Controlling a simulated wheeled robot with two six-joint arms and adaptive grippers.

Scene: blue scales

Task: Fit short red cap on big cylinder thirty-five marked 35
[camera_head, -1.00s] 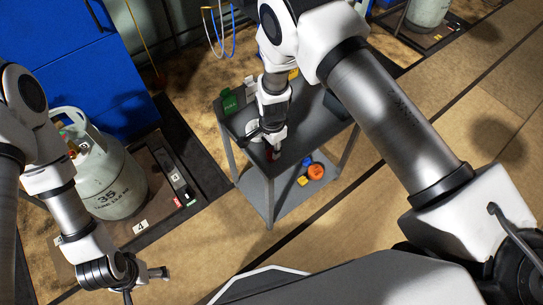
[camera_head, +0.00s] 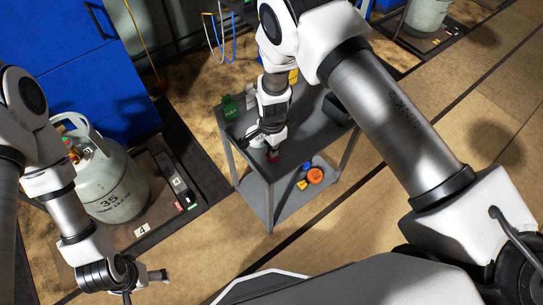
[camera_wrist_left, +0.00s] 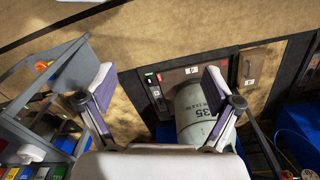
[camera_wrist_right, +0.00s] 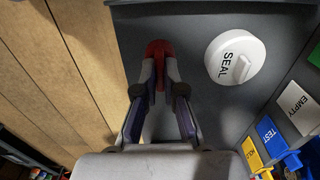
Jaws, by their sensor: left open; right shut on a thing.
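The big cylinder marked 35 (camera_head: 112,190) stands upright at the left of the head view, grey-green with a handled collar. It also shows in the left wrist view (camera_wrist_left: 192,118), between and beyond the fingers. My right gripper (camera_wrist_right: 160,85) is shut on a red cap (camera_wrist_right: 158,47) over the grey cart top; the fingers hide part of the cap. In the head view the red cap (camera_head: 272,157) shows below my right gripper (camera_head: 268,143). I cannot tell whether the cap touches the cart top. My left gripper (camera_wrist_left: 160,85) is open and empty, low beside the cylinder's base in the head view.
A white SEAL disc (camera_wrist_right: 235,57) lies on the cart top (camera_head: 310,135) beside the red cap. EMPTY, TEST and other labelled blocks line the cart edge. Orange and blue items (camera_head: 315,175) lie on the lower shelf. A blue cabinet (camera_head: 70,75) stands behind the cylinder.

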